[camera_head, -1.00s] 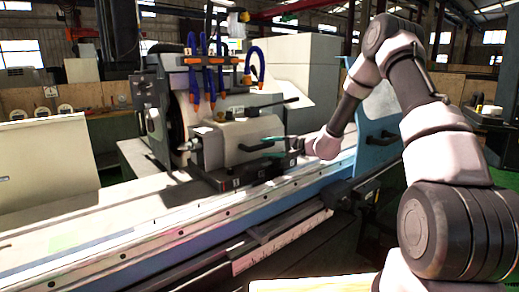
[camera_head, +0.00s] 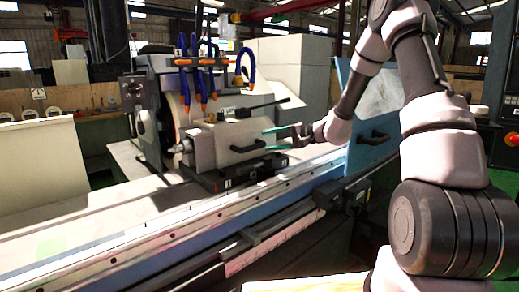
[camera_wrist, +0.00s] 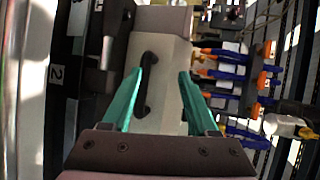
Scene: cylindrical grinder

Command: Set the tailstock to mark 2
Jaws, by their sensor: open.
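The tailstock, a light grey block on a dark base (camera_head: 215,148), stands on the machine bed. A black bar handle (camera_head: 247,147) is on its front face. My gripper (camera_head: 266,140) is open, with its teal fingers pointing at that face from the right, and appears empty. In the wrist view, my gripper (camera_wrist: 160,78) has one finger on each side of the handle (camera_wrist: 148,85). The handle looks nearer the left finger; whether they touch I cannot tell. A label "2" (camera_wrist: 56,73) shows on a dark strip at the left of the wrist view.
Blue and orange coolant hoses (camera_head: 200,75) hang above and behind the tailstock; they also fill the right of the wrist view (camera_wrist: 225,68). A blue panel (camera_head: 370,130) with a black handle stands at the right end of the bed. The bed (camera_head: 95,225) is clear at left.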

